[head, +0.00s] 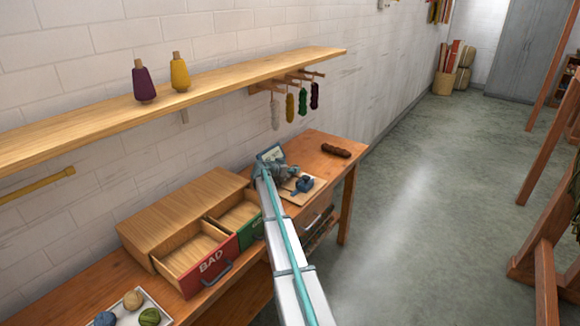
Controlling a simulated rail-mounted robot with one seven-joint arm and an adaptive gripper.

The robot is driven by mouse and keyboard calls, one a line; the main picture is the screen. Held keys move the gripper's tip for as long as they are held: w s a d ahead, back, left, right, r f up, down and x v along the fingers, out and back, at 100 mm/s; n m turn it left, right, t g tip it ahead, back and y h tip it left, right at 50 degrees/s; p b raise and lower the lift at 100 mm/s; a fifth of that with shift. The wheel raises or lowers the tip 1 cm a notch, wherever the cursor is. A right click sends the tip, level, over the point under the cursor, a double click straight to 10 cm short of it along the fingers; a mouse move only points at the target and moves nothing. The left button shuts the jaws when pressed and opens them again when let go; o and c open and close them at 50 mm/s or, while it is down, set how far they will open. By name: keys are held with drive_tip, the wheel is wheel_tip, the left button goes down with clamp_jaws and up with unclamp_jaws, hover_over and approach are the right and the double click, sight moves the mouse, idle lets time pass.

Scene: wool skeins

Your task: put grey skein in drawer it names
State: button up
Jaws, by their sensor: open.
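A pale grey skein (275,114) hangs at the left of a row of skeins under the wall shelf. Two drawers stand pulled open below it: a red-fronted drawer (211,268) marked BAD, and a green-fronted drawer (251,232) whose label is mostly hidden by my arm. Both look empty where I see inside. My gripper (278,171) is over the far part of the workbench, beside a small panel (270,153) too small to read. It is open, below and apart from the grey skein; its fingertips are hard to make out.
Yellow, green and dark purple skeins hang beside the grey one. A brown skein (336,150) lies at the bench's far end. A blue device (303,184) sits on a board right of my gripper. A tray (164,317) of yarn balls is at the near left. Two cones stand on the shelf (230,82).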

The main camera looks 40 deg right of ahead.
drive_tip(key=shift+o, duration=0.5)
drive_tip(key=b+v, duration=0.3)
drive_tip(key=v, duration=0.3)
drive_tip(key=shift+s+a+r+b, duration=0.1)
drive_tip(key=shift+s+a+b, duration=0.15)
drive_tip(key=shift+a+b, duration=0.1)
drive_tip(key=shift+a+r, duration=0.25)
drive_tip(key=shift+a, duration=0.05)
